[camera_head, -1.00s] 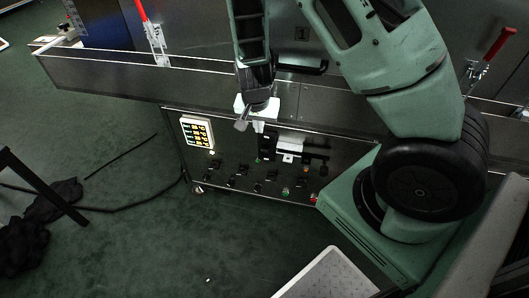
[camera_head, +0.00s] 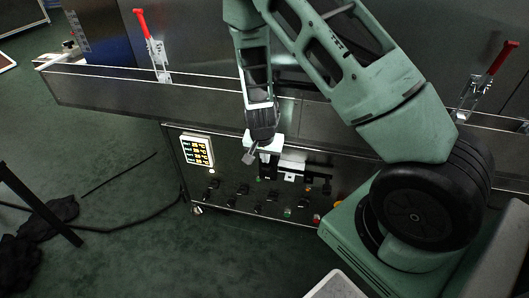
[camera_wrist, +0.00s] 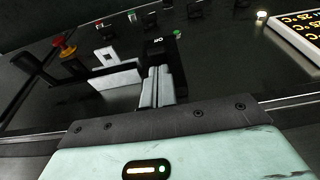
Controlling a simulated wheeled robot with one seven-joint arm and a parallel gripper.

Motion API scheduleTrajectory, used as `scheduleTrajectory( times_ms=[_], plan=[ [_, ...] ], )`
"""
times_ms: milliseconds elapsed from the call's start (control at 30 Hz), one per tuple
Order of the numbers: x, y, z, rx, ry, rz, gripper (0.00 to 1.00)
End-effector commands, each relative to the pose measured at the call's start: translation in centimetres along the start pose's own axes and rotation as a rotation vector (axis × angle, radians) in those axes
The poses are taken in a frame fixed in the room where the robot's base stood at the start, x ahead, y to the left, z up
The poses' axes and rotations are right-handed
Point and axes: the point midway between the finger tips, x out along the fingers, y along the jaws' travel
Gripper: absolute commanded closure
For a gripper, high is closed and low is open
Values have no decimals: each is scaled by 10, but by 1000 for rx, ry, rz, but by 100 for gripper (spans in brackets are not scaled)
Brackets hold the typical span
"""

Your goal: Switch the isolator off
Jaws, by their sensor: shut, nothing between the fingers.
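A black block with a small white marking that looks like "ON" (camera_wrist: 155,47), apparently the isolator, stands on the dark control panel (camera_head: 222,178). A small green light or button (camera_wrist: 178,33) is beside it. My gripper (camera_wrist: 158,84) is shut and empty, its fingertips just in front of the block in the wrist view. I cannot tell whether they touch it. In the head view my gripper (camera_head: 264,154) points down in front of the panel's upper part and hides much of the block.
A lit temperature display (camera_head: 197,150) is at the panel's left. Pale and black bracket parts (camera_wrist: 118,72) lie beside the fingers. A red emergency stop (camera_wrist: 65,46) and several knobs and buttons are nearby. A metal ledge (camera_head: 150,95) runs above the panel.

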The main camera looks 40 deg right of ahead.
Motion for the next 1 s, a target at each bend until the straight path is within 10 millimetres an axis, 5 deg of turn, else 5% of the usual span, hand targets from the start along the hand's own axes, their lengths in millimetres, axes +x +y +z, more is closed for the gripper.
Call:
scheduleTrajectory(
  times_ms=[233,1000],
  plan=[
    [22,0,0,0,0,0,100],
    [23,0,4,0,64,1,100]
  ],
)
